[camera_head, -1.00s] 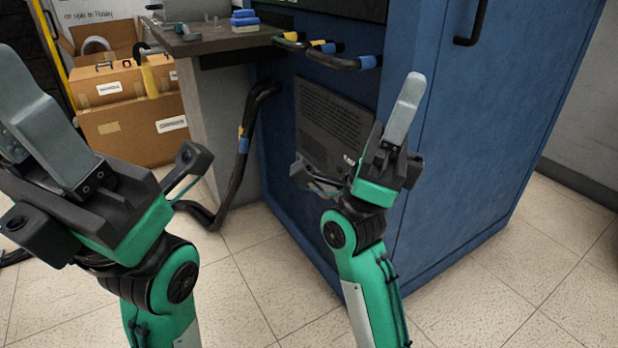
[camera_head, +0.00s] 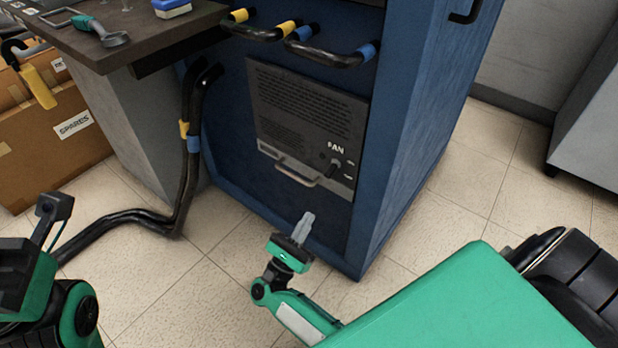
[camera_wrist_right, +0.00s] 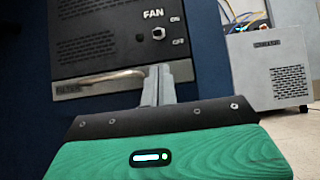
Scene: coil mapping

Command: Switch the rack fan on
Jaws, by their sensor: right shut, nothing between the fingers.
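The fan panel (camera_head: 300,105) is a dark plate low on the front of the blue rack (camera_head: 232,170). The fan switch (camera_head: 334,166) is on its lower right under the word FAN; it also shows in the right wrist view (camera_wrist_right: 158,33), between the word FAN and the marks ON and OFF. Which way its lever points is too small to tell. My right gripper (camera_head: 304,226) is shut and empty, below and in front of the panel, apart from the switch; its fingertips (camera_wrist_right: 158,75) lie just below the switch in the wrist view. My left gripper's fingers are out of frame.
A metal handle (camera_head: 295,174) sticks out below the panel text, left of the switch. Black hoses (camera_head: 190,130) run down left of the panel to the floor. A bench (camera_head: 130,45) with tools is at upper left. A grey cabinet (camera_head: 590,120) stands at right.

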